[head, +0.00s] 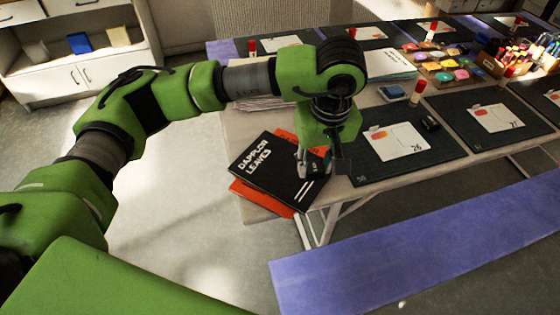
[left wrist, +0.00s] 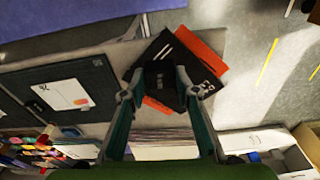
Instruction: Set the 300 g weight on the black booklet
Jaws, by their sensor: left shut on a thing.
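The black booklet (head: 262,172), with white lettering, lies at the near left corner of the table on top of orange-red booklets. In the left wrist view the black booklet (left wrist: 178,50) lies beyond the fingertips. My left gripper (head: 315,168) is over the right part of the black booklet, pointing down. In the left wrist view its fingers (left wrist: 162,94) are shut on a dark block with faint marking, seemingly the 300 g weight (left wrist: 160,78). I cannot tell whether the weight touches the booklet. My right gripper is not in view.
Orange-red booklets (head: 258,198) stick out under the black one. A dark mat (head: 370,170) with a white card (head: 396,141) and a black item (head: 430,123) lies to the right. Paper stacks (head: 390,64) are behind. A purple bench (head: 420,245) stands in front.

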